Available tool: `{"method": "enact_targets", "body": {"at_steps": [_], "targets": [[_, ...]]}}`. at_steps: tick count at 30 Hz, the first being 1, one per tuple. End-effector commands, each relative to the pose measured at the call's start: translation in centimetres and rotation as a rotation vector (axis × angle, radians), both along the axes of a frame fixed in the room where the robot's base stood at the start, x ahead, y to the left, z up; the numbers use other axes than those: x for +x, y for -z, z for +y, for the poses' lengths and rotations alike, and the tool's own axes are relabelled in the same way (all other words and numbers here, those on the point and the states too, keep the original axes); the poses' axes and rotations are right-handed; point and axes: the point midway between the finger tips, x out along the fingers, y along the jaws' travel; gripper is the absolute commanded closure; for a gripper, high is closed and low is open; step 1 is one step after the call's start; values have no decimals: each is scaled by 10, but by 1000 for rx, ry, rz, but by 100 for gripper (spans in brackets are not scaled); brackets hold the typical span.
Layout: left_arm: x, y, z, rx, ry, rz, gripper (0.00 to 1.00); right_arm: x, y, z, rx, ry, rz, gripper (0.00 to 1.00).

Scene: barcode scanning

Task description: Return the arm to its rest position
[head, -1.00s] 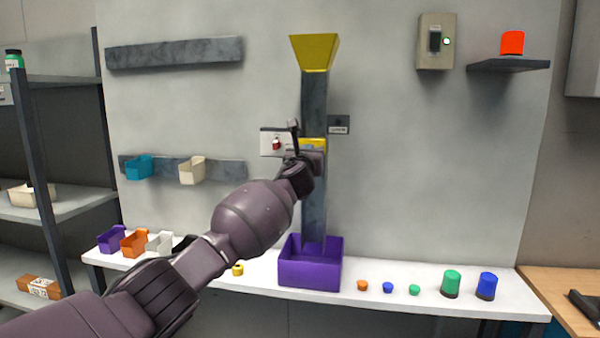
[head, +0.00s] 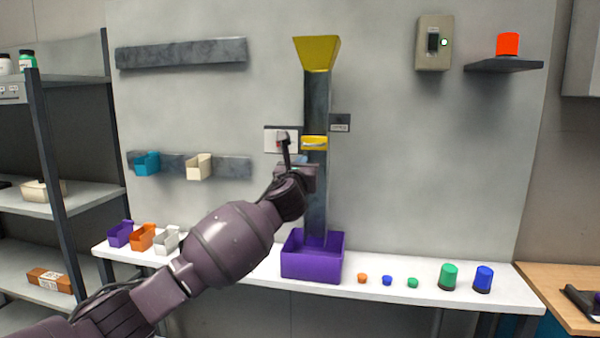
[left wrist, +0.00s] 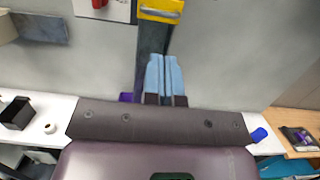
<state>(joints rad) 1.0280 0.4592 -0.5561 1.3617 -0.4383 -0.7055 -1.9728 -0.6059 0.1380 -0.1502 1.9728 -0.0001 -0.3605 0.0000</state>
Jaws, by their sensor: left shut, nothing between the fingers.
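My left gripper (head: 301,160) is in front of the dark vertical column, just below its yellow band (head: 315,143). Its arm comes in from the lower left. In the left wrist view the two light-blue fingers (left wrist: 164,76) are shut together with nothing between them. They point at the column below the yellow band (left wrist: 160,10). A white plate (head: 271,133) with a red switch is left of the column, partly hidden by my wrist; the red switch (left wrist: 98,4) shows in the left wrist view. My right gripper is not in view.
A purple bin (head: 311,267) stands on the white table (head: 350,287) below the column. Several coloured caps stand to its right, small bins to its left. A shelf rack (head: 48,150) is at the left. A wall box (head: 434,43) and red cup (head: 508,44) are upper right.

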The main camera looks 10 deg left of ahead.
Motion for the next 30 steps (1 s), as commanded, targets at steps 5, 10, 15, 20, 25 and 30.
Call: {"method": "enact_targets", "body": {"at_steps": [5, 10, 15, 20, 25, 30], "targets": [[-17, 4, 1, 0, 0, -1, 100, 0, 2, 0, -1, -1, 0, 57], [-25, 5, 1, -2, 1, 0, 100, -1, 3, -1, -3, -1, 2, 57], [-26, 5, 0, -99, 26, 2, 100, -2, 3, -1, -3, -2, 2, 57], [-29, 2, -9, -358, 126, 13, 100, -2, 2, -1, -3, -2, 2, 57], [-42, -16, -27, -709, 295, 37, 100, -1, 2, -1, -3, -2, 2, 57], [-60, -11, -41, -1101, 458, 122, 100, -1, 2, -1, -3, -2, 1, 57]]}}
